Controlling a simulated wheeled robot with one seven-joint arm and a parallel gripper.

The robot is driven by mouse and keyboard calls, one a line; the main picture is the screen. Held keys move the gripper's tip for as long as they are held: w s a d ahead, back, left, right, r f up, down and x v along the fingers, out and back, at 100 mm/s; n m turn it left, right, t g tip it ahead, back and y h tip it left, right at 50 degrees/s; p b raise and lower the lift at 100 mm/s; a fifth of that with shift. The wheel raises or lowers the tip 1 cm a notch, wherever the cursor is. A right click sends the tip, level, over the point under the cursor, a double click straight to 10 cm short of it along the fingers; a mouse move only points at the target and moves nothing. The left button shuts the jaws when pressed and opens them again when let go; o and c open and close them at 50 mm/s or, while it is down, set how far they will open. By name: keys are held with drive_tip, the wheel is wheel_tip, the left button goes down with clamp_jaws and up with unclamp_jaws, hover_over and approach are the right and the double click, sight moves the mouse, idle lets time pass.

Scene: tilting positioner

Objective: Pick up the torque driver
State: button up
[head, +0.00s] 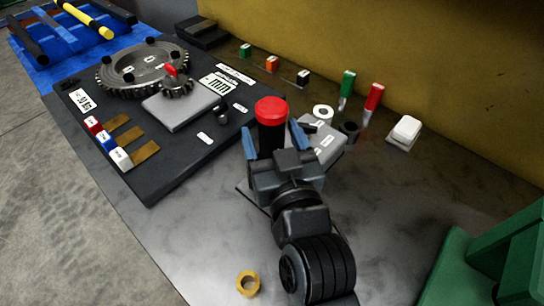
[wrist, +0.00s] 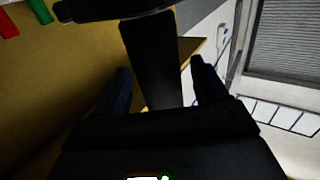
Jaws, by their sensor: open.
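A black upright cylinder with a red cap (head: 271,112) stands in the middle of the head view. It may be the torque driver, but no label on it confirms this. My gripper (head: 275,134) is open, with its two blue-grey fingers to the left and right of the cylinder's lower part. In the wrist view a dark post (wrist: 152,60) shows between the fingertips of my gripper (wrist: 160,70), with a gap visible on each side. The lower part of the cylinder is hidden behind my gripper in the head view.
A black board with a large gear (head: 150,68) lies left of my gripper. Green-handled (head: 348,84) and red-handled (head: 374,97) tools stand by the yellow wall. A grey block (head: 328,150) and a white block (head: 405,130) are to the right. A brass ring (head: 248,284) lies in front.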

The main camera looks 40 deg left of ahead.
clamp_jaws()
idle(0.6)
drive_tip(key=shift+r, duration=0.15)
